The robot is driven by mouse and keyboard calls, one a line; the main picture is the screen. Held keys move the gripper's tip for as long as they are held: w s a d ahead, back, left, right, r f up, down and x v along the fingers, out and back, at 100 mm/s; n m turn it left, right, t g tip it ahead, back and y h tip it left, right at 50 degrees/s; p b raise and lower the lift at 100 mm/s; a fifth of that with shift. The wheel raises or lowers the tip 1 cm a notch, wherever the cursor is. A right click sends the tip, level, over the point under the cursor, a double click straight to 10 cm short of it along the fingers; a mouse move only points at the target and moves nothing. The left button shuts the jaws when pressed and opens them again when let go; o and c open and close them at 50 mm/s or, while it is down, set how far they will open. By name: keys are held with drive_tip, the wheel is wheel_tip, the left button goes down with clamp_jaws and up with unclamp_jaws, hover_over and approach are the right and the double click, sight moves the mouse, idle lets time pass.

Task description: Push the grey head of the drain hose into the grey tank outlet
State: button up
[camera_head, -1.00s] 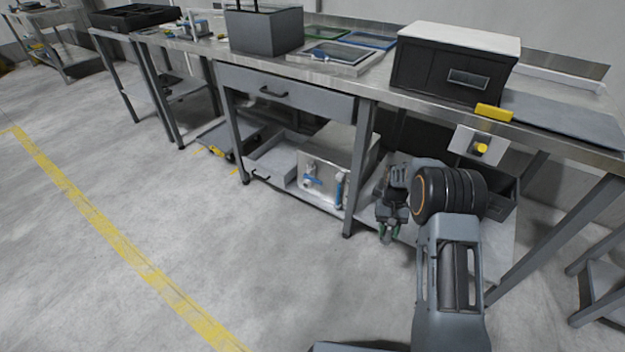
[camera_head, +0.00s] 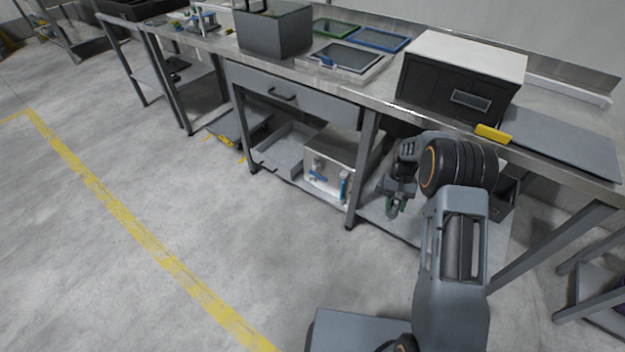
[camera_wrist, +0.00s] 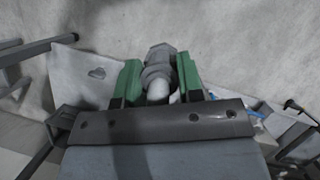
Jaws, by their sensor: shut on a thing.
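In the wrist view, my gripper (camera_wrist: 159,85) has green-lined fingers shut on the grey head of the drain hose (camera_wrist: 158,58). The head points away from the gripper, and a pale rounded part shows between the fingers. In the head view, my gripper (camera_head: 394,207) is low beside the workbench leg, right of the metal tank (camera_head: 328,172) on the lower shelf. The tank has blue and pale fittings on its front. I cannot tell which fitting is the grey outlet. The hose head is too small to make out in the head view.
The workbench leg (camera_head: 362,165) stands between my gripper and the tank. An open grey drawer tray (camera_head: 283,150) is left of the tank. A dark cabinet (camera_head: 455,85) stands on the worktop above. The floor in front is clear.

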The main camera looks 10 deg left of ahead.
idle(0.4)
drive_tip(key=shift+s+f, duration=0.1)
drive_tip(key=shift+s, duration=0.1)
drive_tip(key=s+r+p, duration=0.4)
drive_tip(key=r+p, duration=0.3)
drive_tip(key=p, duration=0.2)
drive_tip(key=s+r+p, duration=0.3)
drive_tip(key=r+p, duration=0.5)
drive_tip(key=p, duration=0.1)
drive_tip(key=shift+s+r, duration=0.15)
drive_tip(key=shift+s, duration=0.2)
